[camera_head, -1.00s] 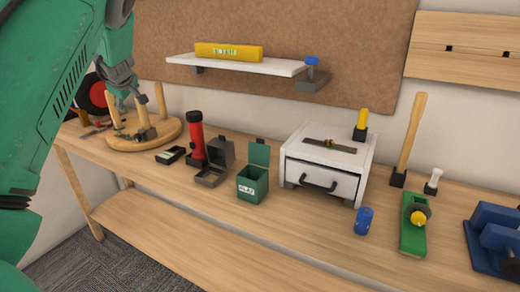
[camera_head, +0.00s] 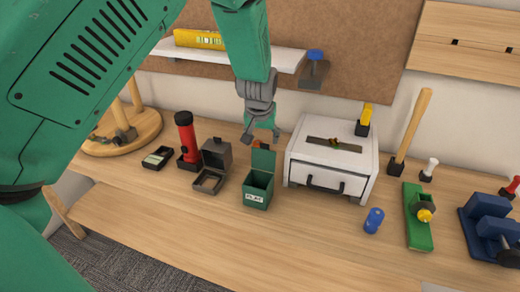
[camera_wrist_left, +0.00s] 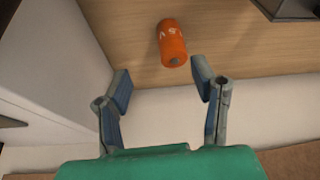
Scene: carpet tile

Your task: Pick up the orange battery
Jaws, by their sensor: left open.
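The orange battery (camera_wrist_left: 172,43) lies or stands on the wooden bench top, seen past the fingertips in the left wrist view. In the head view only a small orange patch of it (camera_head: 259,144) shows behind the green box, mostly hidden by the box lid and my gripper. My left gripper (camera_head: 262,136) is open and empty, above the bench behind the green box. In the left wrist view its two fingers (camera_wrist_left: 160,82) are spread apart, with the battery beyond them and clear of both. My right gripper is not in view.
The green open-lid box (camera_head: 257,188) stands in front of the battery. The white drawer cabinet (camera_head: 330,160) is close on the right. A grey open box (camera_head: 212,165) and a red flashlight (camera_head: 187,140) stand left. A shelf (camera_head: 285,60) hangs behind. A blue battery (camera_head: 374,220) stands front right.

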